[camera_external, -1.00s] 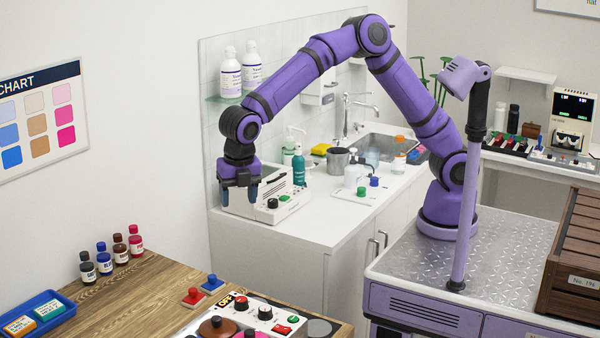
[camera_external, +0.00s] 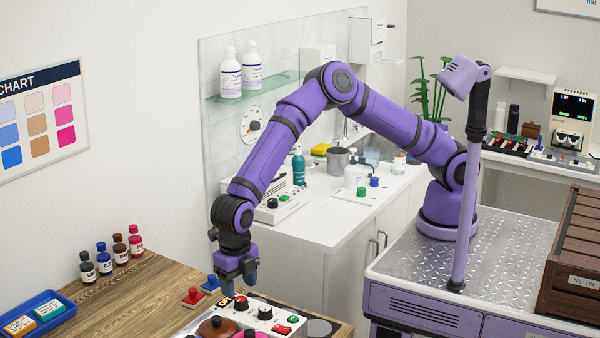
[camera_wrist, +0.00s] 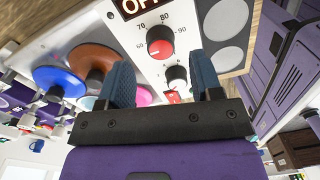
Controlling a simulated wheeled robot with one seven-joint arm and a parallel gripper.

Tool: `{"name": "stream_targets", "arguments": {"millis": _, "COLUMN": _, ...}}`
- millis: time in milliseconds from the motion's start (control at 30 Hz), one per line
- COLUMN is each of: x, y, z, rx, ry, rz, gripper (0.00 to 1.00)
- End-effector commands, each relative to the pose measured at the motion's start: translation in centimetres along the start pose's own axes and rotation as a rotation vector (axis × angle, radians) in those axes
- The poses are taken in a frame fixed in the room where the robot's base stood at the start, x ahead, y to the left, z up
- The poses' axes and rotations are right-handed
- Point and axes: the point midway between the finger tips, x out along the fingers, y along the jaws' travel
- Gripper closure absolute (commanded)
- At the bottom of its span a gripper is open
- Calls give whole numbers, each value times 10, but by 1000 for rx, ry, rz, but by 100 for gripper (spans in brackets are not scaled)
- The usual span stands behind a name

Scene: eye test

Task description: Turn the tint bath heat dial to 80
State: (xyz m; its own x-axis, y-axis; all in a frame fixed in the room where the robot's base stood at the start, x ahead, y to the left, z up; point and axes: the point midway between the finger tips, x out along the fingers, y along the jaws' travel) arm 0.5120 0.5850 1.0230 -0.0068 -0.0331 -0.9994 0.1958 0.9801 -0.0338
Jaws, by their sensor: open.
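The tint bath unit (camera_external: 258,325) is a pale control box at the bottom edge of the external view. Its red-capped dial (camera_external: 241,303) also shows in the wrist view (camera_wrist: 160,42), with 70, 80 and 90 printed around it. I cannot tell for sure where its pointer stands. A black dial (camera_wrist: 176,76) sits beside it, and I cannot tell by a label which one is the heat dial. A dark display (camera_wrist: 138,6) reads OFF.
A red switch (camera_external: 282,329) and a green button (camera_external: 293,318) are on the same panel. Coloured round lids (camera_wrist: 60,80) are close to my fingers.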

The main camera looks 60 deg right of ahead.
Motion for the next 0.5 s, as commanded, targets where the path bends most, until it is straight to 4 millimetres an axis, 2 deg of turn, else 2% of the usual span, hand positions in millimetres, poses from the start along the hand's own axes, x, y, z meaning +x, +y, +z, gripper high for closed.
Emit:
{"name": "stream_targets", "arguments": {"millis": 33, "x": 9, "y": -1, "z": -1, "rx": 0, "ry": 1, "rz": -3, "gripper": 41}}
{"name": "stream_targets", "arguments": {"millis": 200, "x": 30, "y": 0, "z": 0, "rx": -1, "ry": 0, "rz": -2, "gripper": 41}}
{"name": "stream_targets", "arguments": {"millis": 500, "x": 40, "y": 0, "z": 0, "rx": 0, "ry": -1, "rz": 1, "gripper": 41}}
